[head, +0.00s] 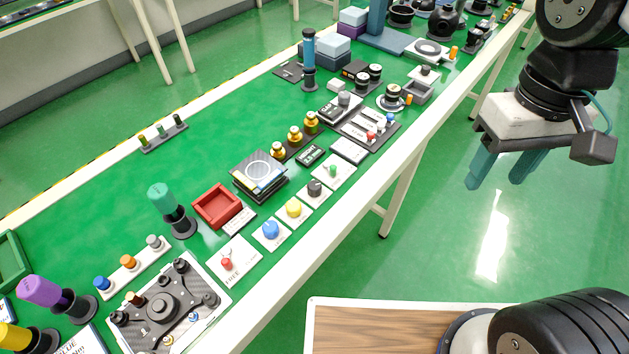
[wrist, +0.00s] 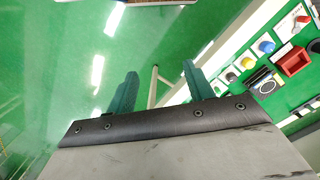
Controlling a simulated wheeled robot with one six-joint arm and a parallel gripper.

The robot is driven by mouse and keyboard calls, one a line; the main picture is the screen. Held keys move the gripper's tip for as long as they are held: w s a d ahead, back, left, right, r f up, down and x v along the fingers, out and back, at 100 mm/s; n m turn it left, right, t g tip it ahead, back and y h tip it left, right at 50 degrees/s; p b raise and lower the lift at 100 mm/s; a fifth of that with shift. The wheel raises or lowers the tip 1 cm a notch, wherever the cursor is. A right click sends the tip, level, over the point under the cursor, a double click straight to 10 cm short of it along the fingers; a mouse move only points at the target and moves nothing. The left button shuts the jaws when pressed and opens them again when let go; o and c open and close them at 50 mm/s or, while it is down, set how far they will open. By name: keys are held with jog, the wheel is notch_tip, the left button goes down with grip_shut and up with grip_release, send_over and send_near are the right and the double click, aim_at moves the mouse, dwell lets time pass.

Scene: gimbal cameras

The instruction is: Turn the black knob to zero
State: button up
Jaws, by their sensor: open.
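The black knob (head: 315,187) is a small dark round knob on a white square plate on the green bench. It stands in a row of coloured knobs, between the yellow knob (head: 293,208) and the green knob (head: 333,169). In the wrist view it is small, at the right (wrist: 231,77); its marks are too small to read. My gripper (head: 495,182) hangs at the right of the head view, over the floor beyond the bench edge, well apart from the knob. Its two teal fingers also show in the wrist view (wrist: 160,68), spread apart with nothing between them.
A blue knob (head: 271,229) and a red knob (head: 226,264) stand nearer in the same row. A red tray (head: 218,205) and a dark scale (head: 259,174) lie behind it. The bench's pale edge (head: 330,222) runs along the row. The aisle beside is clear.

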jog(key=w+a+f+g, duration=0.1)
jog(key=w+a+f, duration=0.6)
jog(key=a, duration=0.3)
jog(key=m+t, duration=0.1)
jog(key=m, duration=0.2)
send_over(314, 185)
jog(key=f, duration=0.9)
jog(key=shift+s+d+f, duration=0.2)
jog(key=shift+f, duration=0.2)
jog(key=shift+w+a+r+m+t, duration=0.1)
jog(key=shift+w+a+m+t, duration=0.1)
jog(key=shift+m+t, duration=0.25)
jog(key=shift+m, duration=0.25)
notch_tip(314, 185, down, 8)
jog(key=shift+r, duration=0.1)
jog(key=c, duration=1)
